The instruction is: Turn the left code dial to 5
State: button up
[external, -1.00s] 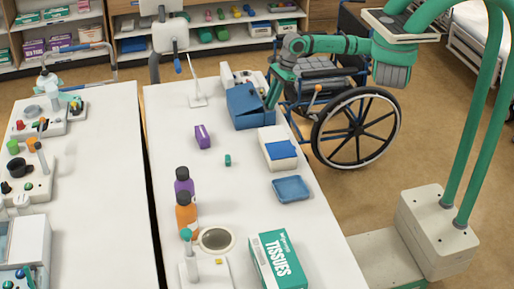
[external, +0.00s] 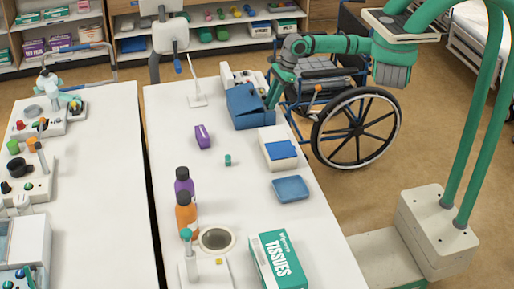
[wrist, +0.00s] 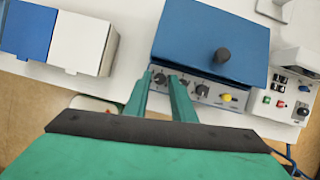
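The blue box (wrist: 212,40) with a dark knob on its lid stands at the far right part of the table, and it also shows in the external view (external: 244,102). Its front panel (wrist: 215,94) carries a row of dark dials. The left code dial (wrist: 160,78) sits between the fingertips of my gripper (wrist: 160,75). Another dial (wrist: 201,90) is to its right. The fingers are slightly apart around the left dial; I cannot tell whether they touch it. The dial's number is too small to read. In the external view my gripper (external: 271,97) is at the box's right side.
A yellow button (wrist: 227,97) is on the same panel. A white control box (wrist: 287,92) with coloured buttons stands to the right. A white-and-blue container (wrist: 82,42) stands to the left. A wheelchair (external: 355,125) is beside the table.

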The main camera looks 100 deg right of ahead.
jog(key=v, duration=1)
jog(key=shift+r, duration=0.4)
jog(key=shift+s, duration=0.15)
